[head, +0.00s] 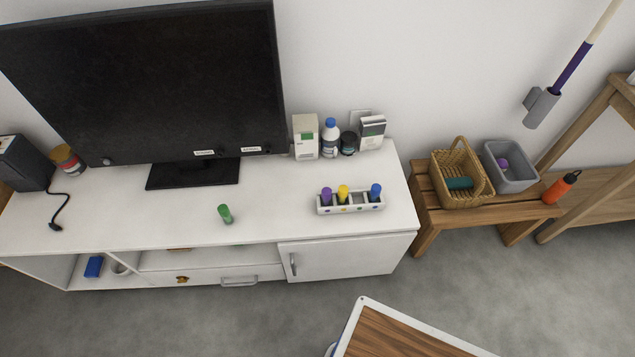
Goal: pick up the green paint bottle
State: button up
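The green paint bottle (225,214) stands alone on the white TV cabinet top (270,222), in front of the television and near the cabinet's front edge. It looks upright or slightly tilted in the head view. A white holder (350,208) to its right on the same top has a purple bottle (326,196), a yellow bottle (343,193) and a blue bottle (376,192) in it. One slot between yellow and blue looks empty. My gripper is not in view.
A large television (150,85) stands behind the green bottle. Boxes (306,137) and small containers stand at the back right. A wooden bench (500,212) with a basket (460,175) is at right. A wood-topped surface (395,335) is at the bottom. Grey floor (480,285) is clear.

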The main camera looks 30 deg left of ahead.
aim_at(224, 209)
jog(key=z, duration=0.1)
jog(key=i, duration=0.55)
jog(key=u, duration=1.3)
